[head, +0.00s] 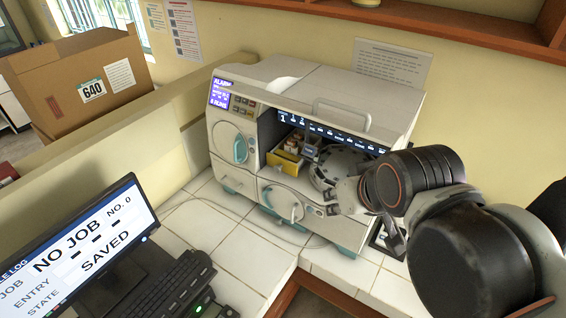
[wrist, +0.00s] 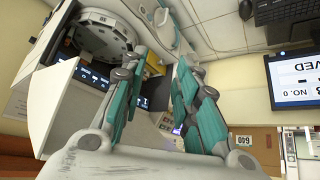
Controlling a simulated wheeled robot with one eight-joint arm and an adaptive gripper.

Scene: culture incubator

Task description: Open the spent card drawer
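The white instrument (head: 290,75) stands on the tiled counter against the wall. A low front panel with a pale loop handle (head: 297,211) appears to be the drawer, and it looks shut; I cannot read a label naming it. Part of a handle with a teal end shows at the top of the wrist view (wrist: 164,17). My gripper (head: 338,198) is at the instrument's right front, to the right of that handle. Whether a finger touches the instrument is unclear.
The upper bay is open, with a yellow card box (head: 287,162) and a round grey carousel (head: 335,165) inside. A round door with a teal handle (head: 240,149) is at left. A monitor (head: 75,235) and keyboard (head: 160,285) stand front left. Tiles before the instrument are mostly clear.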

